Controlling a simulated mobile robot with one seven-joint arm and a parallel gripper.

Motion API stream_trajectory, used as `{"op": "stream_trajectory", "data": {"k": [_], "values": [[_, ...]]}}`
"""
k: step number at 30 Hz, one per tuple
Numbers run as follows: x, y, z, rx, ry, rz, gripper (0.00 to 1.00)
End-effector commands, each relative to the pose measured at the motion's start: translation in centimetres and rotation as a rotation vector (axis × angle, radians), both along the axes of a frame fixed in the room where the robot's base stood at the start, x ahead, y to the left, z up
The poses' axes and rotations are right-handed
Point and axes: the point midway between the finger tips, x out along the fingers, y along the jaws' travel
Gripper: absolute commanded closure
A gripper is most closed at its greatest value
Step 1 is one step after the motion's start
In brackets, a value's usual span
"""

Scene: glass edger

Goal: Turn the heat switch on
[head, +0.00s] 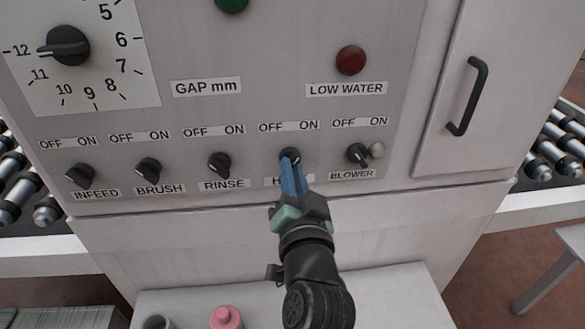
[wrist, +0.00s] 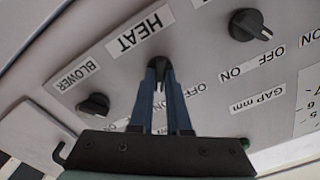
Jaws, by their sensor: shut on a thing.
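The heat switch (head: 290,154) is a black rotary knob on the grey control panel, second from the right in the bottom row. OFF and ON are printed above it, and its label below is partly hidden by my gripper. My gripper (head: 289,163) reaches up from below with two blue fingers shut on the knob. In the wrist view the fingertips (wrist: 158,72) sit on either side of the heat switch (wrist: 158,64), beside the HEAT label (wrist: 140,30). The knob's light pointer mark shows between the fingers, but I cannot tell whether it points to OFF or ON.
The blower knob (head: 357,154), with a small grey round piece beside it, is close on the right. The rinse knob (head: 220,165) is close on the left, then brush (head: 148,169) and infeed (head: 81,176). A red LOW WATER lamp (head: 351,60) and a door handle (head: 467,96) are higher right.

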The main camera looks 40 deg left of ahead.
Motion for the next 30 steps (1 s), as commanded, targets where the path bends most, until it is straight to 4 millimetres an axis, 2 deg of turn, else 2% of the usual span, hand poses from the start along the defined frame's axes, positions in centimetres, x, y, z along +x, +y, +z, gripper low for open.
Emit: {"op": "stream_trajectory", "data": {"k": [13,14,18,19,30], "values": [[-0.01,-0.01,-0.16,0.007,0.013,0.001,1.0],[-0.01,-0.01,-0.16,0.007,0.013,0.001,0.83],[-0.01,-0.01,-0.12,0.007,0.012,0.0,0.58],[0.0,-0.01,-0.11,0.007,0.011,0.0,0.55],[-0.3,-0.44,-0.11,0.008,0.009,-0.001,0.55]]}}
